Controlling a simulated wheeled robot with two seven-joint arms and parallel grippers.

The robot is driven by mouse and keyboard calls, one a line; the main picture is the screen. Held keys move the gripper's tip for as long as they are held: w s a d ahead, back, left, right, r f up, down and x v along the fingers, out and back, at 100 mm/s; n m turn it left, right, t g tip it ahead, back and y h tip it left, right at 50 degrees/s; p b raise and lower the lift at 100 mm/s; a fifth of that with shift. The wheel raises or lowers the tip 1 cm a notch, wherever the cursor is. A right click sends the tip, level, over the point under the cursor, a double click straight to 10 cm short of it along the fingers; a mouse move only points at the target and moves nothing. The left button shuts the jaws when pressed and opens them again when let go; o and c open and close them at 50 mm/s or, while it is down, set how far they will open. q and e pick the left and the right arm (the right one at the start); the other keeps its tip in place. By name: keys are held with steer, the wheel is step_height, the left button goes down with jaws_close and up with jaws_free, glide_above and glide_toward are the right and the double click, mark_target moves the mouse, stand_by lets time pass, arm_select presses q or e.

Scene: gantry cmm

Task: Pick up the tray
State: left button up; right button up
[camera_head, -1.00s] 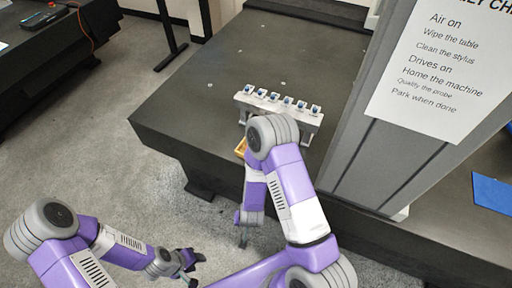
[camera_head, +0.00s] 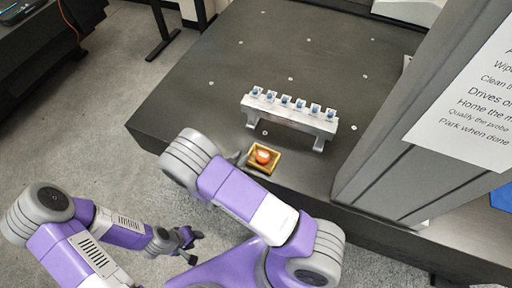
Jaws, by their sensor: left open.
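A small yellow-brown tray (camera_head: 251,169) sits on the dark table near its front edge. A round orange-red thing with a pale top (camera_head: 263,157) lies in it. My left gripper (camera_head: 190,246) is open and empty over the floor at lower left, well short of the tray. My right arm bends up in front of the table, its large joint left of the tray. My right gripper is mostly hidden behind that arm; a grey piece (camera_head: 236,158), perhaps its finger, shows just left of the tray. I cannot tell whether it touches.
A pale rack (camera_head: 290,116) with several blue-topped pieces stands right behind the tray. A grey column (camera_head: 410,140) with a printed sign (camera_head: 475,100) rises to the right. The dark table (camera_head: 210,85) is mostly clear at left and back.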

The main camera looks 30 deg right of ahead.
mark_target(251, 150)
steer(key=x, duration=0.2)
steer(key=b+x, duration=0.1)
steer(key=x, duration=0.3)
steer(key=shift+s+d+f+b, duration=0.3)
steer(key=shift+f, duration=0.15)
steer(key=shift+w+d, duration=0.25)
steer(key=shift+d, duration=0.05)
jaws_close()
